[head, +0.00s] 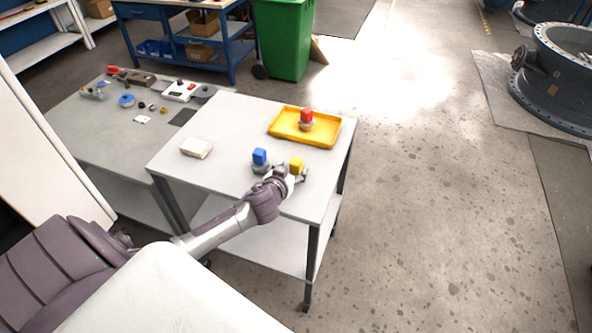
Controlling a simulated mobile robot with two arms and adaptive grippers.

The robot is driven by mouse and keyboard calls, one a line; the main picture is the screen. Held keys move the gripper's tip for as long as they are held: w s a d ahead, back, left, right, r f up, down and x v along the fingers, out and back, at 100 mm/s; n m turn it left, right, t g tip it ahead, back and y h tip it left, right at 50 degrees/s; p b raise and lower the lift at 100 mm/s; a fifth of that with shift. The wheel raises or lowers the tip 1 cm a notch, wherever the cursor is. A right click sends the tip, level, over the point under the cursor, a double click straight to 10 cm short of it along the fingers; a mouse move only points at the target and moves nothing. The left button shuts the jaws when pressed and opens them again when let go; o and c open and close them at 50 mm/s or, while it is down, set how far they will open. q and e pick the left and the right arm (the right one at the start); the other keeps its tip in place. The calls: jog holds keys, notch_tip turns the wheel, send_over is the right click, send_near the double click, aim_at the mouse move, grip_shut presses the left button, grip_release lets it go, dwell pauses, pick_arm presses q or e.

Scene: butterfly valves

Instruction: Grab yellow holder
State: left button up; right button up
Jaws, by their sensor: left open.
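The yellow holder (297,164) stands near the front right of the light grey table (215,160), its yellow block-shaped top showing. My left gripper (300,176) is open and right at the yellow holder, on its near side. The gripper and wrist hide the holder's lower part. I cannot tell whether the fingers touch it or are around it. My right gripper is not in view.
A blue holder (260,156) stands just left of the yellow one. A red holder (306,116) sits in a yellow tray (279,133) at the back right. A white block (196,148) lies at the left. The table's middle is clear.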

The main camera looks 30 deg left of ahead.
aim_at(294, 167)
pick_arm(q)
jog(key=shift+x, duration=1.85)
jog(key=shift+d, duration=0.15)
jog(key=shift+c, duration=0.3)
grip_shut()
jog(key=shift+w+r, duration=0.1)
